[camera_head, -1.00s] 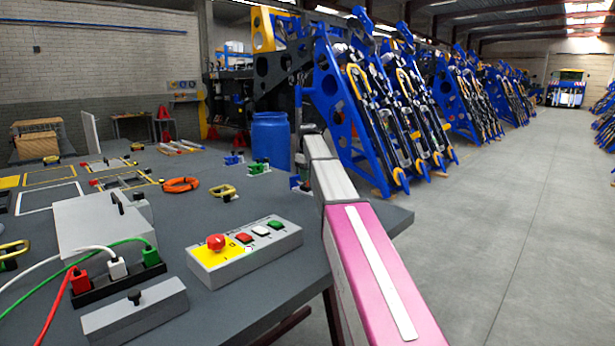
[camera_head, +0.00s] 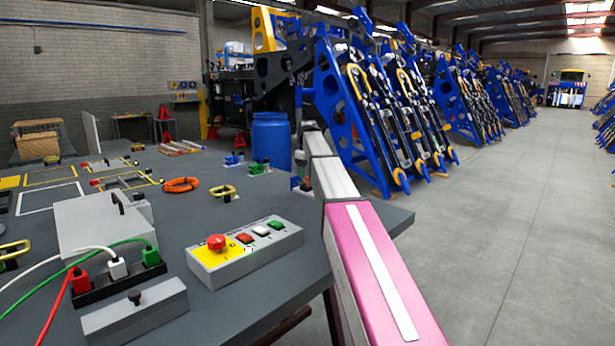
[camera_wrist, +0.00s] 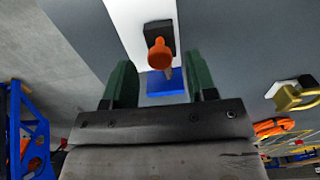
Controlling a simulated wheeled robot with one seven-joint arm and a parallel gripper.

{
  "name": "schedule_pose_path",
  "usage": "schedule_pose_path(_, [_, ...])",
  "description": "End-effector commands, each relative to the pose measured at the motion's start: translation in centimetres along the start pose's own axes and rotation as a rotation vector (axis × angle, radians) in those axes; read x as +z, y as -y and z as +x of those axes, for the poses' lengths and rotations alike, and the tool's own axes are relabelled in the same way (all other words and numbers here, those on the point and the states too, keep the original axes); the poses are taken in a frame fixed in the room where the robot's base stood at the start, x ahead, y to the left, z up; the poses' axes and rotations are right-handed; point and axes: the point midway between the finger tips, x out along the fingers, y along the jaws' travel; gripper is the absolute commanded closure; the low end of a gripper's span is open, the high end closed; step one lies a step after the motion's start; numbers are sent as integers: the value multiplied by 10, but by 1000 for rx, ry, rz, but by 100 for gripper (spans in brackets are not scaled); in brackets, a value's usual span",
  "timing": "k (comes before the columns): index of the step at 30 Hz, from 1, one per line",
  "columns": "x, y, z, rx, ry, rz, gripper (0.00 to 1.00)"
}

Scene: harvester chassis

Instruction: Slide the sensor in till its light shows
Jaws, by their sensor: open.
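My gripper (camera_wrist: 157,72) shows in the wrist view with two green fingers, open and apart. Between and beyond the fingers is an orange rounded part (camera_wrist: 159,55) in front of a black block (camera_wrist: 158,31). A blue block (camera_wrist: 166,82) lies just below it in the picture, also between the fingers. I cannot tell for sure which of these is the sensor. No lit light shows on them. Neither finger visibly touches these parts. In the head view my arm reaches to the table's right edge, and its end hides most of the spot there.
Blue frames (camera_head: 335,100) stand beyond; the floor at right is clear.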

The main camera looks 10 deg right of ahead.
Motion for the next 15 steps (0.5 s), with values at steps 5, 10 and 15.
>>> schedule_pose_path(5, [-1, -1, -34, 1, -2, 0, 48])
schedule_pose_path(10, [-1, -1, -65, 1, -1, 0, 48])
schedule_pose_path(15, [-1, 0, -86, 1, -1, 0, 48])
